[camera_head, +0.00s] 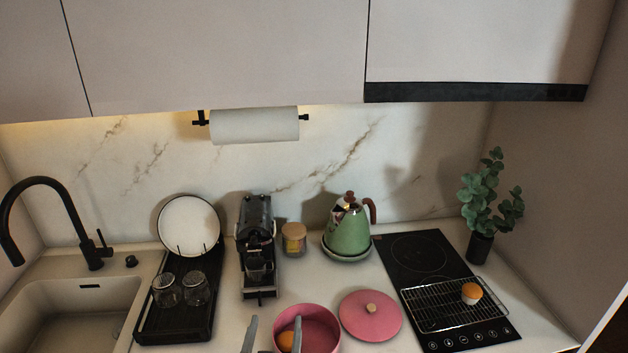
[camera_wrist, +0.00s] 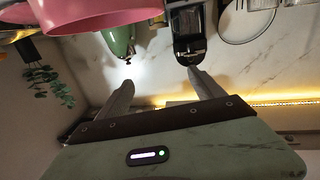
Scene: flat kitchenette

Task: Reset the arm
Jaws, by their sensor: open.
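My gripper (camera_head: 273,335) shows at the bottom edge of the head view, its two grey fingers apart with nothing between them. It is at the left side of the pink pot (camera_head: 322,322), and I cannot tell whether it touches it. In the wrist view my gripper (camera_wrist: 158,92) is also open and empty, and the pink pot (camera_wrist: 95,14) shows at the upper left. An orange-brown round item (camera_head: 287,340) is inside the pot, partly hidden by a finger.
A pink lid (camera_head: 370,315) lies right of the pot. A rack (camera_head: 435,305) with a bun (camera_head: 471,293) sits on the black cooktop (camera_head: 420,245). Behind are a green kettle (camera_head: 347,233), a jar (camera_head: 294,239) and a coffee machine (camera_head: 256,240). A dish rack (camera_head: 150,325) and sink (camera_head: 60,325) are left.

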